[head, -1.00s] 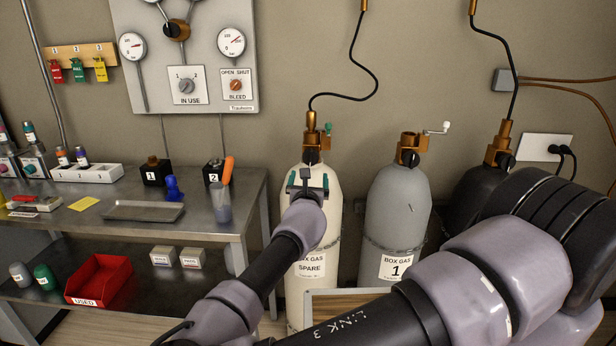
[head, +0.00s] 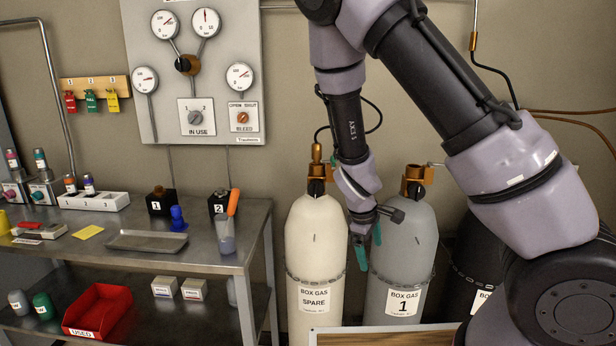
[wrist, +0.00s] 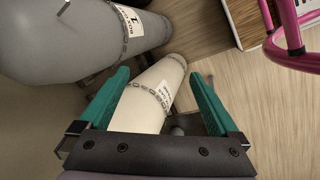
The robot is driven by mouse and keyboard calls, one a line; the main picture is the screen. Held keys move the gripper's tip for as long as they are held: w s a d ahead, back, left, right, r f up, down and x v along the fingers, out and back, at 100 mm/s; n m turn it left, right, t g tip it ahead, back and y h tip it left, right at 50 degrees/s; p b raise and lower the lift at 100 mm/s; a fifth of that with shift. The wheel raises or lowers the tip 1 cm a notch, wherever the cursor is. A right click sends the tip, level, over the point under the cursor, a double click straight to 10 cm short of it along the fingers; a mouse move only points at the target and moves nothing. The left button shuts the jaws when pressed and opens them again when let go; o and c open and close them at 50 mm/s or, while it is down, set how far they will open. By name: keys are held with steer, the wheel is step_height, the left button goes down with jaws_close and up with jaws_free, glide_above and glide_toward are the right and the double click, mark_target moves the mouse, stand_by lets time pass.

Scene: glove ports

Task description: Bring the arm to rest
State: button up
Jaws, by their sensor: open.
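My gripper (head: 366,248) hangs from the raised arm in the head view, in front of the gap between the cream spare cylinder (head: 315,252) and the grey box gas 1 cylinder (head: 402,250). Its teal fingers point down. In the wrist view my gripper (wrist: 158,90) is open, with its fingers wide apart and nothing held. The cream spare cylinder (wrist: 148,105) shows below, between the fingers. The grey cylinder (wrist: 85,35) is at the upper left there. In the head view I cannot tell if the gripper touches either cylinder.
A metal bench (head: 187,258) with a tray (head: 147,240), small bottles and a red used bin (head: 97,310) stands at left. A gauge panel (head: 194,70) is on the wall. A dark cylinder (head: 486,245) stands at right behind my arm. A pink frame (wrist: 285,35) is at the wrist view's upper right.

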step_height(320, 180, up, 22)
steer(key=s+d+m+y, duration=0.3)
steer(key=m+y, duration=0.3)
steer(key=m, duration=0.3)
steer(key=s+d+r+m+t, duration=0.2)
steer(key=s+r+m, duration=0.1)
steer(key=s+r, duration=0.2)
steer(key=s+d+r+m+t+h, duration=0.1)
steer(key=s+d+r+m+t, duration=0.1)
steer(key=s+r, duration=0.3)
step_height(320, 180, up, 5)
steer(key=shift+d+f+m+t, duration=0.15)
steer(key=shift+d+m+t, duration=0.3)
steer(key=shift+d, duration=0.4)
steer(key=shift+s, duration=0.1)
